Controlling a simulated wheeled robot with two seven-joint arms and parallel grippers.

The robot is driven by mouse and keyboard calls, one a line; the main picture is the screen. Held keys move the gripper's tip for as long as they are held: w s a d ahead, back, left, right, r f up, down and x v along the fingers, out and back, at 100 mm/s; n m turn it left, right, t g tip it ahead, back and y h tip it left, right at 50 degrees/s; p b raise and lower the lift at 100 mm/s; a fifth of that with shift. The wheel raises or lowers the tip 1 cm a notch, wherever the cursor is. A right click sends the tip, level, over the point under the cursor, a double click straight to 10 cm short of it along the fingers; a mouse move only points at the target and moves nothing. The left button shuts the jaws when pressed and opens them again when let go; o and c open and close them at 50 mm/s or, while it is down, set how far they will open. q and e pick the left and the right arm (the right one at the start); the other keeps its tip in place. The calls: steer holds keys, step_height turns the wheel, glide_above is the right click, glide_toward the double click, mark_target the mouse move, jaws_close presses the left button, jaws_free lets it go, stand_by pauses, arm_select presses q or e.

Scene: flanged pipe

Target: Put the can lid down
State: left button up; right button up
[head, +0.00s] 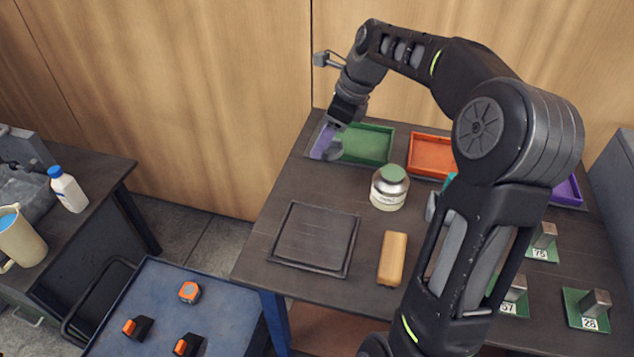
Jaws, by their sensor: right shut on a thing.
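My right gripper (340,116) reaches over the back left corner of the table and points down. It is shut on what looks like the can lid (333,150), a small grey round piece hanging tilted just below the fingers, by the left end of the green tray. The exact grip is too small to make out. The can (390,190) stands upright on the table, silvery with a pale label and a green top surface, to the right of and nearer than the gripper. My left gripper is out of view.
A lavender piece (321,140) is beside the lid. A green tray (366,144) and an orange tray (432,155) line the back. A dark square mat (314,238) and a wooden block (392,258) lie in front. My right arm hides part of the table's right half.

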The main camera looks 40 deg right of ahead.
mark_target(341, 144)
steer(key=shift+f, duration=2.5)
steer(key=shift+f, duration=2.5)
steer(key=o, duration=1.3)
steer(key=shift+f, duration=0.1)
steer(key=v, duration=1.2)
steer(key=shift+s, duration=0.1)
